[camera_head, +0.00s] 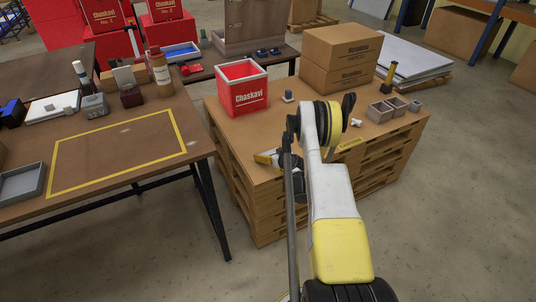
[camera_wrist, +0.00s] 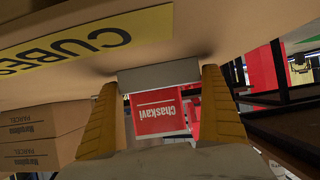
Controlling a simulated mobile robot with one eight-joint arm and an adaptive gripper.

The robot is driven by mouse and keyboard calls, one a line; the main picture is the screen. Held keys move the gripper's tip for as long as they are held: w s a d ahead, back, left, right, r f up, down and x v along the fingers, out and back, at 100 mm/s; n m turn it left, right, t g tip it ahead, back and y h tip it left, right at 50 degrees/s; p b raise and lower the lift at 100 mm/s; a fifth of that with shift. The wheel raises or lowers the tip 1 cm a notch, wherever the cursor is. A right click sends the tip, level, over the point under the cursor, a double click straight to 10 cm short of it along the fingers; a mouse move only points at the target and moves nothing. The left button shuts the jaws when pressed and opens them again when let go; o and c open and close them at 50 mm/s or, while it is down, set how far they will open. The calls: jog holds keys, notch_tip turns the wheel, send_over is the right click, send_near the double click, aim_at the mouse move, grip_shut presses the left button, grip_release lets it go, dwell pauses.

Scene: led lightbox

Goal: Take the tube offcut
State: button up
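My gripper (camera_head: 268,158) is low at the near left edge of the pallet-stack top in the head view, partly hidden by my own arm. In the wrist view, which is upside down, its two yellow fingers (camera_wrist: 160,82) stand wide apart, one on each side of a plain grey block (camera_wrist: 158,75). The block rests against the brown top, and its sides look very close to the fingertips. I cannot tell if they press on it. It may be the tube offcut; no hollow end shows. In the head view I cannot make the block out.
The red Chaskavi crate (camera_head: 242,88) stands behind the gripper on the pallet-stack top (camera_head: 225,120). Cartons (camera_head: 342,55), a small blue-grey block (camera_head: 288,96), grey bins (camera_head: 380,111) and a black-and-yellow item (camera_head: 390,76) share it. A yellow CUBES label (camera_wrist: 85,40) lies beside the grey block. A brown table (camera_head: 120,145) is left.

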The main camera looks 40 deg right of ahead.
jog(key=c, duration=0.6)
jog(key=shift+c, duration=0.3)
jog(key=shift+r, duration=0.1)
